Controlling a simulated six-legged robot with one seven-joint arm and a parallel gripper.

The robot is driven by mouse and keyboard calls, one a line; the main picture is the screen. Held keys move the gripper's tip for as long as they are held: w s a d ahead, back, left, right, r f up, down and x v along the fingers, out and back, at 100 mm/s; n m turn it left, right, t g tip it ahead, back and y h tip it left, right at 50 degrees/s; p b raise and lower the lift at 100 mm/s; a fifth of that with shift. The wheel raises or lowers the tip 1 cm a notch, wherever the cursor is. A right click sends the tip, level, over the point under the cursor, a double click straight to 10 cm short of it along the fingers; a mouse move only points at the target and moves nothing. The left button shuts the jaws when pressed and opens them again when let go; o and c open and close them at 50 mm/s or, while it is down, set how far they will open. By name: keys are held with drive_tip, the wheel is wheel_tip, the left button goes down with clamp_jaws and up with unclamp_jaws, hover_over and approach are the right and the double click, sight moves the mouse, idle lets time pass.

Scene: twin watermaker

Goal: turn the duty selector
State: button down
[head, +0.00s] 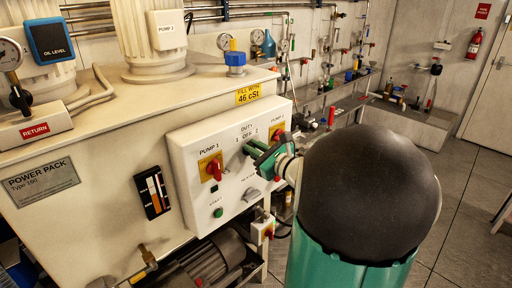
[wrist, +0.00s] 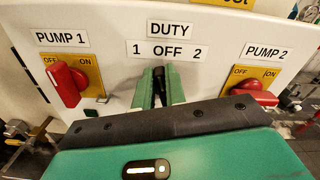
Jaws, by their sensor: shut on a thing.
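The duty selector (wrist: 159,88) is a dark handle under the DUTY label on the white control panel (head: 180,147). In the wrist view it stands about upright below the word OFF, between positions 1 and 2. My gripper (wrist: 159,84) has a green finger on each side of the handle and is shut on it. In the head view my gripper (head: 258,150) reaches the panel from the right, and its green fingers cover most of the selector. The lower part of the selector is hidden by my gripper's body in the wrist view.
The red PUMP 1 switch (wrist: 66,84) and red PUMP 2 switch (wrist: 250,95) sit on yellow plates to either side. A green START button (head: 218,213) and a grey knob (head: 250,194) are lower on the panel. A motor (head: 205,262) lies below.

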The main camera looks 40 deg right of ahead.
drive_tip(key=n, duration=0.3)
drive_tip(key=a+n, duration=0.1)
drive_tip(key=n, duration=0.1)
drive_tip(key=shift+a+f+n, duration=0.1)
drive_tip(key=shift+f+n, duration=0.2)
idle(0.4)
drive_tip(key=c, duration=1.4)
unclamp_jaws()
drive_tip(key=shift+c, duration=0.2)
drive_tip(key=s, duration=1.4)
drive_tip(key=shift+d, duration=0.2)
drive_tip(key=shift+w, duration=0.1)
